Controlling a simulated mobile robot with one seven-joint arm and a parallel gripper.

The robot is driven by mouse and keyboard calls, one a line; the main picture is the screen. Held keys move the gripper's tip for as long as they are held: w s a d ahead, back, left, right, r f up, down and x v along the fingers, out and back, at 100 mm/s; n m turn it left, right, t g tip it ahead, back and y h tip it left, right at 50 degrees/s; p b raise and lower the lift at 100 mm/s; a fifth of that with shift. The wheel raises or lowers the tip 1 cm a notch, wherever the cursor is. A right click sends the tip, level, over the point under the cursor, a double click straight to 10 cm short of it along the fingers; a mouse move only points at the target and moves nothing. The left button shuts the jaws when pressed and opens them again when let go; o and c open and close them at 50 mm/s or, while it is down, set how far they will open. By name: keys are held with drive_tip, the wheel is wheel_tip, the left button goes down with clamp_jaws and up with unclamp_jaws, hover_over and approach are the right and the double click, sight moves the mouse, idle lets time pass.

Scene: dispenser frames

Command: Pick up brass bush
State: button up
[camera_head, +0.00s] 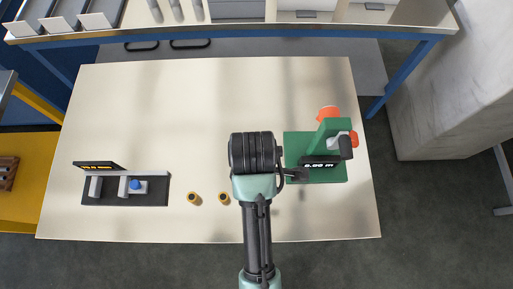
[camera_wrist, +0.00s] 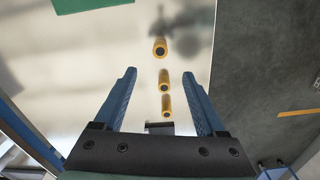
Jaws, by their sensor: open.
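Three small brass bushes, gold cylinders with dark bores, lie in a row on the pale table in the wrist view: the nearest the top (camera_wrist: 160,47), a middle one (camera_wrist: 164,80) and a lower one (camera_wrist: 167,105). In the head view two brass bushes show, one at the left (camera_head: 193,198) and one close to my arm (camera_head: 223,198); the other is not visible there. My gripper (camera_wrist: 159,75) is open and empty, its blue fingers framing the row from above.
On the table (camera_head: 150,110), a green device (camera_head: 315,175) with orange parts and a display stands right of my arm. A black fixture (camera_head: 112,198) with a blue knob stands at the left. A shelf (camera_head: 235,37) spans the back. The table's back left is clear.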

drive_tip(key=f, duration=0.7)
drive_tip(key=shift+s+f, duration=0.15)
drive_tip(key=shift+s, duration=0.05)
drive_tip(key=shift+w+d+f+p, duration=0.1)
drive_tip(key=shift+f+p, duration=0.15)
drive_tip(key=shift+f, duration=1.15)
drive_tip(key=shift+w+d+f+p, duration=0.1)
drive_tip(key=shift+f+p, duration=0.1)
drive_tip(key=shift+f, duration=1.15)
clamp_jaws()
